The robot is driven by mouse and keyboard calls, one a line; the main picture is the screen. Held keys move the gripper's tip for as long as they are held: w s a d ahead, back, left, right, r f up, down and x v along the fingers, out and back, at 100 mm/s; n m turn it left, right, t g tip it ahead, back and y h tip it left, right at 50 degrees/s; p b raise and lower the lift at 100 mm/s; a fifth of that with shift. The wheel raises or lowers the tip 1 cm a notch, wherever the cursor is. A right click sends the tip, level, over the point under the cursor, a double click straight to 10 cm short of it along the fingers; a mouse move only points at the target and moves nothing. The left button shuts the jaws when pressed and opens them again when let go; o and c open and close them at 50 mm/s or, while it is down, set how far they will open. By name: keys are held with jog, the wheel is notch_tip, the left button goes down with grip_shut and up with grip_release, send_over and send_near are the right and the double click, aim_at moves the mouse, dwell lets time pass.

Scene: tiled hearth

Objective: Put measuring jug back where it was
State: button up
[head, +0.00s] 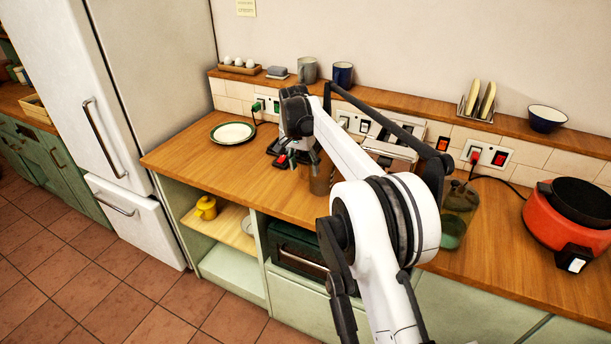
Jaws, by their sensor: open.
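No vessel here can be surely told as the measuring jug. A clear, brownish vessel (319,182) stands on the wooden counter just right of and below my gripper, partly hidden by my arm. A clear glass container with a green lower part (453,228) stands farther right on the counter, beside my arm. A small yellow jug-like vessel (206,208) is on the open shelf under the counter. My gripper (301,160) is open and points down over the counter's middle. Nothing shows between its fingers, but the view there is small and partly blocked.
A green-rimmed plate (232,132) lies on the counter at left. A dark and red object (281,160) lies by my gripper. A toaster-like metal appliance (388,150) stands behind my arm, and a red cooker (563,226) at right. Mugs (343,74) stand on the ledge. Front-left counter is clear.

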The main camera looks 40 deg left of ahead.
notch_tip(320, 180, up, 8)
jog(key=s, duration=0.1)
jog(key=shift+a+f, duration=0.15)
jog(key=shift+f, duration=0.05)
